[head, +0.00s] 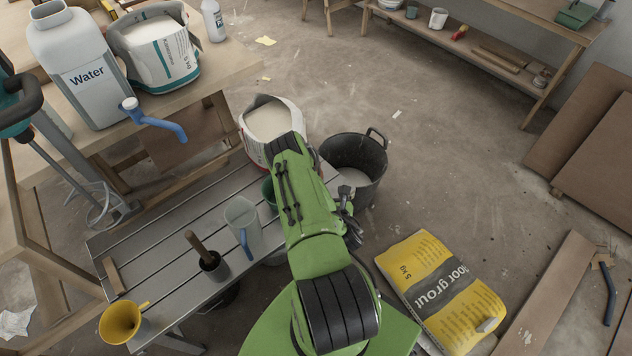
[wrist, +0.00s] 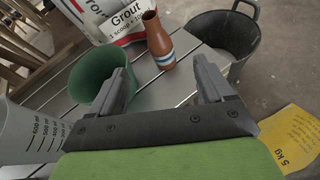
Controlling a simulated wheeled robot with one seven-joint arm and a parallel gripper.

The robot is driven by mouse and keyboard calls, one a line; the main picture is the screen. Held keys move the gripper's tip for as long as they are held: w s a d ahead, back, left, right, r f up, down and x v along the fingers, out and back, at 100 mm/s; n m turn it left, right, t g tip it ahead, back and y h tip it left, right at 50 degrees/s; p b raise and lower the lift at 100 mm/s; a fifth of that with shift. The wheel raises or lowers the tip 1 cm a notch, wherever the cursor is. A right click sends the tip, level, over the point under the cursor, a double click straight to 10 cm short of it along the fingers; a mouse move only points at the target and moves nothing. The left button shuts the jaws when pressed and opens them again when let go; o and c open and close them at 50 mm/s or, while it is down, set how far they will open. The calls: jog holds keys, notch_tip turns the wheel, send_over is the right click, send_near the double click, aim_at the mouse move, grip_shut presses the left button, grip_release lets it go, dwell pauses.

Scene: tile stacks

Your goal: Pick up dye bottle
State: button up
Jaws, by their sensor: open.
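A brown bottle with a blue and white band (wrist: 160,42), which I take for the dye bottle, stands upright on the slatted bench in the wrist view. My gripper (wrist: 163,78) is open and empty, and the bottle stands beyond the fingertips, roughly between them in the picture. No finger touches it. In the head view my green arm reaches over the bench and hides the bottle and the fingers.
A green bucket (wrist: 106,72) stands close beside the left finger. A grout bag (wrist: 118,18) is behind the bottle, and a black tub (wrist: 236,32) is to the right. A measuring jug (head: 243,226) and a pot with a stick (head: 214,266) stand on the slatted bench (head: 165,235).

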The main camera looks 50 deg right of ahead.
jog(key=shift+n+y, duration=0.3)
jog(key=shift+n, duration=0.6)
jog(key=w+d+f, duration=0.1)
jog(key=w+f, duration=0.1)
jog(key=w+d+f+b, duration=0.1)
jog(key=d+f, duration=0.1)
jog(key=w+d+f+b, duration=0.1)
jog(key=w+f, duration=0.1)
jog(key=shift+w+d, duration=0.3)
jog(key=shift+w, duration=0.05)
jog(key=shift+t, duration=0.3)
jog(key=b+x, duration=0.1)
jog(key=x, duration=0.1)
jog(key=b+x, duration=0.1)
jog(key=x, duration=0.2)
jog(key=shift+f, duration=0.25)
jog(key=shift+r, duration=0.1)
jog(key=c, duration=1.1)
jog(key=shift+r, duration=0.1)
jog(key=shift+c, duration=0.2)
